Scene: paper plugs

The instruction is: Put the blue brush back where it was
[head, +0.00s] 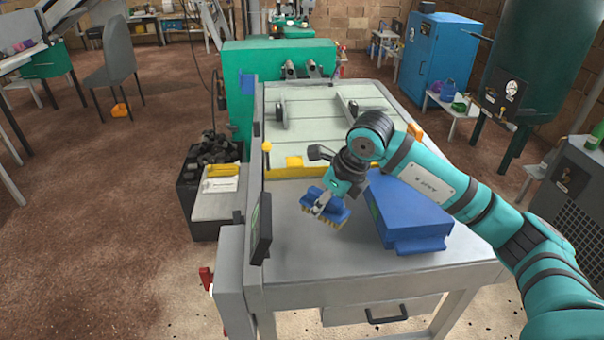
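The blue brush (334,212), with tan bristles pointing down, is at the grey table (330,262), left of the blue box. My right gripper (321,204) comes down onto the brush from above and its fingers are closed around the brush's top. I cannot tell for sure whether the bristles touch the table or hang just above it. My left gripper is not in view.
A blue box (408,212) stands right of the brush, partly behind my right arm. A pale slatted bed with a yellow strip (285,171) lies behind. A dark screen (261,228) stands at the table's left edge. The table's front area is clear.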

